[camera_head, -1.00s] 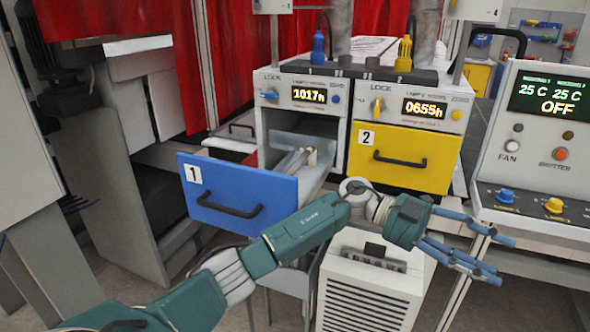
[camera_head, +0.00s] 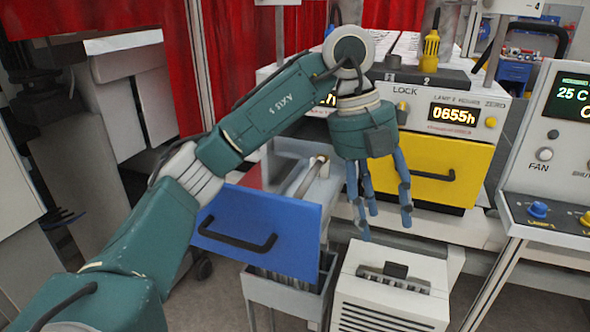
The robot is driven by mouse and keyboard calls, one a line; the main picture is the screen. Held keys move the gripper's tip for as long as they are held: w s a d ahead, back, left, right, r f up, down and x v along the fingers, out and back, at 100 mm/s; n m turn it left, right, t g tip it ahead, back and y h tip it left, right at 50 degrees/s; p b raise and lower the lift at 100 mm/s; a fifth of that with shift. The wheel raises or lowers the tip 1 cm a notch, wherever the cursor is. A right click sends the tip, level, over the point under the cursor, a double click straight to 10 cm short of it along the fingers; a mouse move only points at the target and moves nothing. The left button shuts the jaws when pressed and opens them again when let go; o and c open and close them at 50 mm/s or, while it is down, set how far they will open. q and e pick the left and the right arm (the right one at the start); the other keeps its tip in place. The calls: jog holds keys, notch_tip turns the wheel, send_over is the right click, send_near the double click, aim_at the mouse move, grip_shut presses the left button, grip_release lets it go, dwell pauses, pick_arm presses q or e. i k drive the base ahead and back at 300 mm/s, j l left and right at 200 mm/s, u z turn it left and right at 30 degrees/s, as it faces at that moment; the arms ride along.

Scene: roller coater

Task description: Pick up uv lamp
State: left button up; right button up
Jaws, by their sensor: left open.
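The UV lamp (camera_head: 303,178) is a pale tube with a metallic end cap, lying in the open blue drawer (camera_head: 262,222). Only part of it shows. My left arm reaches across the blue drawer's unit from the left and hides much of its front and display. My left gripper (camera_head: 378,212) is open and empty, with its blue fingers pointing down. In the picture it is to the right of the lamp and in front of the yellow drawer (camera_head: 440,168), which is shut. My right gripper is not in view.
A white vented box (camera_head: 390,300) stands below the gripper. A grey bin (camera_head: 285,293) stands under the blue drawer. The control panel (camera_head: 548,160) is at the right. Red curtains (camera_head: 255,40) hang behind.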

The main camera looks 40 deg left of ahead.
aim_at(300, 194)
jog(key=i+j, duration=0.1)
jog(key=j, duration=0.25)
jog(key=i+j, duration=0.15)
jog(key=j, duration=0.2)
jog(key=i+j, duration=0.1)
jog(key=j, duration=0.2)
jog(key=i+j, duration=0.15)
jog(key=j, duration=0.2)
